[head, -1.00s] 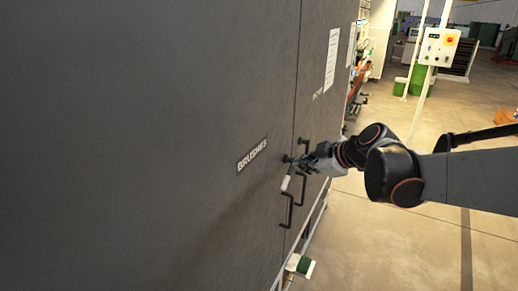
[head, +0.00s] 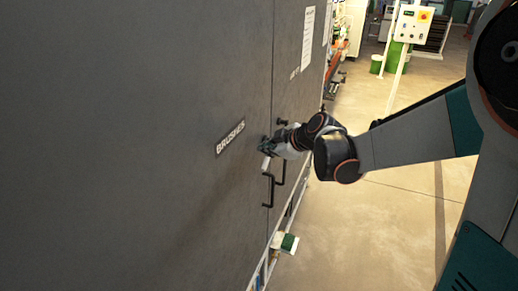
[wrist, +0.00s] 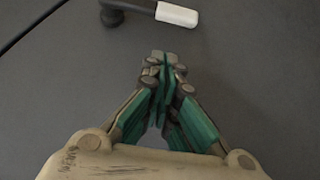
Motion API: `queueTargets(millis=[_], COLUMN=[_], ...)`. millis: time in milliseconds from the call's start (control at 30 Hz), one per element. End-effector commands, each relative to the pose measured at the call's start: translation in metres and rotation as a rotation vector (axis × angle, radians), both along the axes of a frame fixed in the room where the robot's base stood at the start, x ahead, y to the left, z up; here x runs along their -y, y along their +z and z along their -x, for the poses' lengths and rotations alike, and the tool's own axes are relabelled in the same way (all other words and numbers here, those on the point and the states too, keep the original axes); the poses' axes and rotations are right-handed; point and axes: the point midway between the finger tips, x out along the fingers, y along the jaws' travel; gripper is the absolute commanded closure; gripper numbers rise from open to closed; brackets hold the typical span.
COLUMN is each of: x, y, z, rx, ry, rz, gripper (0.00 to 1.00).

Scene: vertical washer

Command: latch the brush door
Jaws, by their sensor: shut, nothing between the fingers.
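The brush door (head: 150,130) is the large dark grey panel with a "BRUSHES" label (head: 230,138), and it looks flush at its seam. Its latch lever has a white grip (head: 265,163), just below my gripper (head: 264,146) in the head view; the gripper hides its pivot. In the wrist view the white grip (wrist: 177,15) and dark pivot (wrist: 112,15) lie at the top, the lever pointing right. My gripper (wrist: 163,62) is shut and empty, its fingertips short of the lever in the picture. I cannot tell whether they touch the door.
Black pull handles (head: 268,188) stick out below the latch. The neighbouring door has its own dark latch knob (head: 282,122). A green and white object (head: 286,243) juts out low by the cabinet. The floor (head: 370,230) to the right is clear.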

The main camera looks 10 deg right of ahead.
Motion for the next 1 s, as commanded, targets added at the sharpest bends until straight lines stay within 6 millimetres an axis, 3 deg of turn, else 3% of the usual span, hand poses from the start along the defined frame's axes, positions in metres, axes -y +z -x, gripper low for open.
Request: queueTargets(millis=[133, 433, 1000], x=[-0.008, 0.003, 0.005], y=[-0.014, -0.04, -0.047], z=[-0.016, -0.028, -0.03], rx=[0.0, 0.0, 0.002], ry=[0.002, -0.001, 0.0], rz=[0.0, -0.001, 0.002], gripper=[1.0, 1.0, 1.0])
